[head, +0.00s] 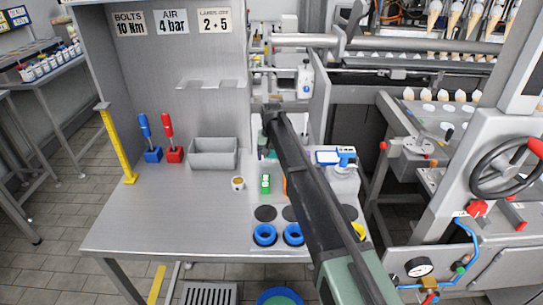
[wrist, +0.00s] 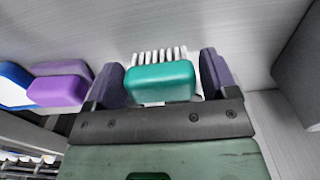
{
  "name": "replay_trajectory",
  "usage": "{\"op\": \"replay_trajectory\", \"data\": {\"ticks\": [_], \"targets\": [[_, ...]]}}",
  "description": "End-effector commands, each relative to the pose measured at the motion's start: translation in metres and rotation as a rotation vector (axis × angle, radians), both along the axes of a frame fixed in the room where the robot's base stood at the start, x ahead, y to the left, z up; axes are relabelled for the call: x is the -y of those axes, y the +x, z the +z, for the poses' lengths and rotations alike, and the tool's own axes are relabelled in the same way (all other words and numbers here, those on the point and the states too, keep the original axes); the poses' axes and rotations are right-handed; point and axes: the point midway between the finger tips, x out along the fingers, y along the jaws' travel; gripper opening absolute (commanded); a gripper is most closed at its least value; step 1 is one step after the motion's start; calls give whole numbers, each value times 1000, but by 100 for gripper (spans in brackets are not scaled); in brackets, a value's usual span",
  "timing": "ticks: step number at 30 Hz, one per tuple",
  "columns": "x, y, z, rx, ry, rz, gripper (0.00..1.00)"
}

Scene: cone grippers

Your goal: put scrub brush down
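The scrub brush (wrist: 160,84) has a teal green body and white bristles. It shows in the wrist view between the two dark purple fingers of my gripper (wrist: 162,72). The fingers sit close against both ends of the brush, so my gripper looks shut on it. The bristles point away from my palm, towards a grey metal surface (wrist: 180,25); whether they touch it I cannot tell.
A purple brush (wrist: 58,90) and a blue and white one (wrist: 15,85) lie left in the wrist view. On the bench are a grey bin (head: 213,160), a cup (head: 238,184), a green item (head: 265,184), blue rings (head: 264,234) and a white canister (head: 344,182). The bench's left front is clear.

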Motion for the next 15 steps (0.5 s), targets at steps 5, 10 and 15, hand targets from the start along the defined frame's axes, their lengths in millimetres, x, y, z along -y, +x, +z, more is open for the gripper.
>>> {"op": "replay_trajectory", "data": {"ticks": [5, 10, 15], "targets": [[0, 0, 0, 0, 0, 0, 91], [0, 0, 1, 0, 0, 0, 91], [0, 0, 20, 0, 0, 0, 91]]}}
